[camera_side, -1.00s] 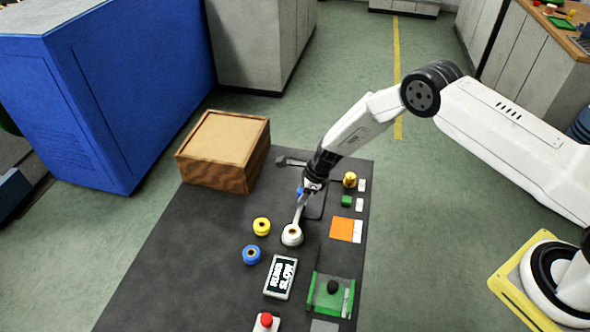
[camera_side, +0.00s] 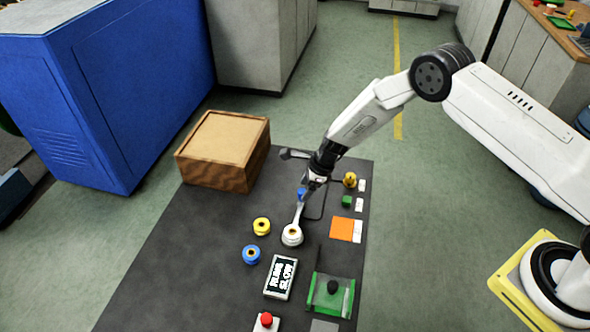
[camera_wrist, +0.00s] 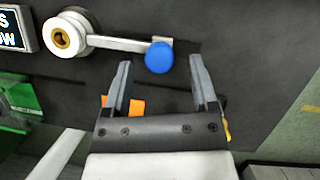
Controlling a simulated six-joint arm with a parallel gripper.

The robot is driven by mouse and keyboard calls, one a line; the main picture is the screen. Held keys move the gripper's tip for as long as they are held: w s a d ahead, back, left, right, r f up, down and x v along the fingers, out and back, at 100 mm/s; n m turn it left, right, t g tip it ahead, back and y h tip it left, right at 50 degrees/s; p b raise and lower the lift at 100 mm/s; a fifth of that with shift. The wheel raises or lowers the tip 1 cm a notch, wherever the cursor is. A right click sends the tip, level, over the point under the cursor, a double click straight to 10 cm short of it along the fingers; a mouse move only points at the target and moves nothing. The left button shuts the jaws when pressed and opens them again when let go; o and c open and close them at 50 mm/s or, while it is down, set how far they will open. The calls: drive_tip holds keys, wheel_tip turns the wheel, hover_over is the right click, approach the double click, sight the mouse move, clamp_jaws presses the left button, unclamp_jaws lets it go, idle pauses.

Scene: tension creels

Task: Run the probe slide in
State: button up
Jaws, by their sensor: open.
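In the side view a green plate unit (camera_side: 321,302) with a black knob (camera_side: 333,287) lies near the front right of the dark panel; I take it for the probe slide. Part of a green unit also shows at the left edge of the wrist view (camera_wrist: 14,103). My gripper (camera_wrist: 160,64) is open, at a lever's blue knob (camera_wrist: 159,57), which also shows in the side view (camera_side: 302,194). The knob appears between the fingertips in the wrist view; I cannot tell whether they touch it. The lever runs to a white round hub (camera_side: 292,236).
A yellow spool (camera_side: 261,226), a blue spool (camera_side: 251,254), a display (camera_side: 281,277) and a red button (camera_side: 266,320) are on the panel. An orange patch (camera_side: 342,229) and a yellow knob (camera_side: 349,180) lie to the right. A wooden box (camera_side: 218,165) stands at the back left.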

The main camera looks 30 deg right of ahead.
drive_tip(key=shift+v, duration=2.4)
drive_tip(key=shift+r, duration=0.1)
drive_tip(key=s+d+r+n+h, duration=0.1)
drive_tip(key=s+d+r+n, duration=0.2)
drive_tip(key=s+r+n, duration=0.3)
drive_tip(key=s+d+r+n+h, duration=0.1)
drive_tip(key=s+d+r+n, duration=0.1)
drive_tip(key=s+r+n, duration=0.5)
drive_tip(key=s+d+r+n+h, duration=0.1)
drive_tip(key=s+d+r+n, duration=0.1)
drive_tip(key=s+n, duration=0.3)
drive_tip(key=s+d+r+n+h, duration=0.1)
drive_tip(key=s+d+r+n, duration=0.1)
drive_tip(key=s+r+n, duration=0.3)
drive_tip(key=shift+s+n, duration=0.5)
drive_tip(key=shift+s, duration=0.65)
drive_tip(key=shift+d, duration=0.1)
